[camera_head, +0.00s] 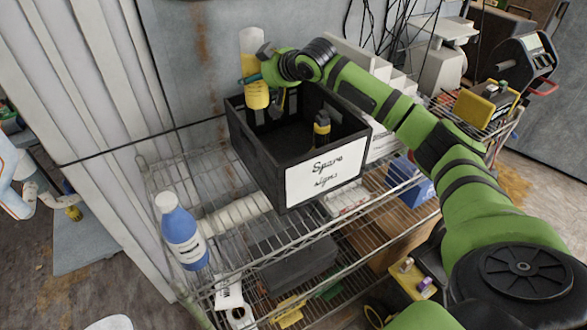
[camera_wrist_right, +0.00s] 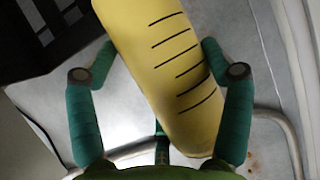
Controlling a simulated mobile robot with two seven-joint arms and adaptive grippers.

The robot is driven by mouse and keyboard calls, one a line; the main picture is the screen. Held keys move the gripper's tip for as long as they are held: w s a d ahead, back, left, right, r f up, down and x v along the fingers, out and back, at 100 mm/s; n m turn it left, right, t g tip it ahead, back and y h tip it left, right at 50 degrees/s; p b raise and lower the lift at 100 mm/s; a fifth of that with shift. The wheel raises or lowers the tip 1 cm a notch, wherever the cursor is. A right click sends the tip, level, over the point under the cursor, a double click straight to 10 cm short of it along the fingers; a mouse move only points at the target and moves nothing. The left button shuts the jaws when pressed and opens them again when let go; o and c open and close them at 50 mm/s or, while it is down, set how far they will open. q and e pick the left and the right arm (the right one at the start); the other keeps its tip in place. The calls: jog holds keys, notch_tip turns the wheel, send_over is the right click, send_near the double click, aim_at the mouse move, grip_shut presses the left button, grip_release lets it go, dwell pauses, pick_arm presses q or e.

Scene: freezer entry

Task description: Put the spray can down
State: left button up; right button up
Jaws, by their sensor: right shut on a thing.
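The spray can (camera_head: 254,68), yellow with a whitish upper part, is upright above the back left corner of a black crate. In the right wrist view the can (camera_wrist_right: 165,62) shows as a yellow cylinder with black lines between the teal fingers. My right gripper (camera_head: 252,80) is shut on it from the right side. The can's lower end overlaps the crate's rim in the head view, so I cannot tell whether it touches. My left gripper is not in view.
The black crate (camera_head: 262,172), labelled "Spare signs", stands on a wire shelf (camera_head: 181,165) and holds a dark and yellow item (camera_head: 321,128). A blue bottle (camera_head: 182,236) stands front left. Bare wire lies left of the crate. A corrugated wall (camera_head: 100,90) rises at the left.

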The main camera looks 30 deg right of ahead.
aim_at(260, 85)
jog(key=f+b, duration=0.1)
jog(key=f, duration=0.2)
jog(key=shift+w+b, duration=0.2)
jog(key=shift+b, duration=0.15)
notch_tip(260, 85, down, 6)
jog(key=shift+w+d+r+p, duration=0.1)
jog(key=shift+p, duration=0.8)
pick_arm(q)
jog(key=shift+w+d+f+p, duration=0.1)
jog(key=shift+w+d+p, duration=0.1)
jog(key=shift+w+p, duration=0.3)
pick_arm(e)
notch_tip(260, 85, down, 4)
jog(key=shift+f, duration=0.2)
jog(key=shift+f, duration=0.65)
jog(key=o, duration=1.4)
jog(key=shift+c, duration=0.2)
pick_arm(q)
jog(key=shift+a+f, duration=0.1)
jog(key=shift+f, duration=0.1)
